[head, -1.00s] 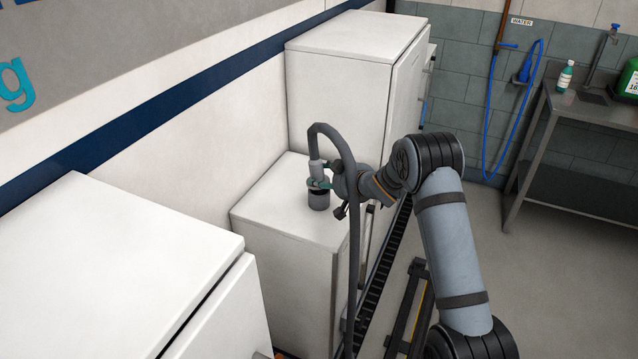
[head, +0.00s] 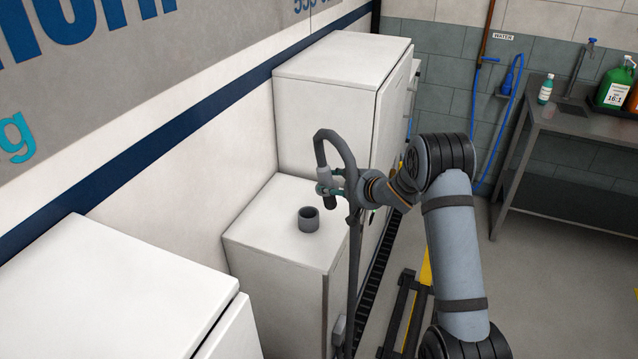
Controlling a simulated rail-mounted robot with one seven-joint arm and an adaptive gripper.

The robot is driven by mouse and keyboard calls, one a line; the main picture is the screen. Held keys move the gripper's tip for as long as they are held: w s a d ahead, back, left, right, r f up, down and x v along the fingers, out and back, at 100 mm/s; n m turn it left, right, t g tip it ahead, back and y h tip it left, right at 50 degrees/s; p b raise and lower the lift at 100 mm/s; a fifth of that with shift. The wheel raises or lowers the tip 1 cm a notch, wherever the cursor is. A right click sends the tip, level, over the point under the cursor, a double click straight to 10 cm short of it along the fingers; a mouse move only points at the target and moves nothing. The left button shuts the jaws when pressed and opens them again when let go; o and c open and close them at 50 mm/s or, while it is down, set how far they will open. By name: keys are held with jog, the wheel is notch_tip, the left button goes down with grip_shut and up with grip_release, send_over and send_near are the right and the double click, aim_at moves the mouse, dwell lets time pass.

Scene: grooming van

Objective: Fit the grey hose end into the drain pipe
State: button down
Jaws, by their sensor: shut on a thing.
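The drain pipe (head: 309,219) is a short, dark grey, open-topped stub standing upright on top of a low white cabinet. The grey hose (head: 347,163) arches over at the top and hangs down beside my arm. Its end (head: 323,174) points downward. My gripper (head: 325,188) is shut on the hose end, with its fingers around the lower part. The hose end is apart from the pipe, above it and to its right in the picture. The pipe's mouth is in plain view.
The low white cabinet (head: 265,235) has a bare top around the pipe. A taller white cabinet (head: 325,95) stands behind it, and another white cabinet (head: 130,290) is at the front left. A steel bench (head: 590,125) with bottles stands at the far right.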

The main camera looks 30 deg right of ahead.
jog(key=s+d+r+p, duration=0.4)
jog(key=r, duration=0.1)
jog(key=shift+p, duration=0.35)
jog(key=shift+d, duration=0.1)
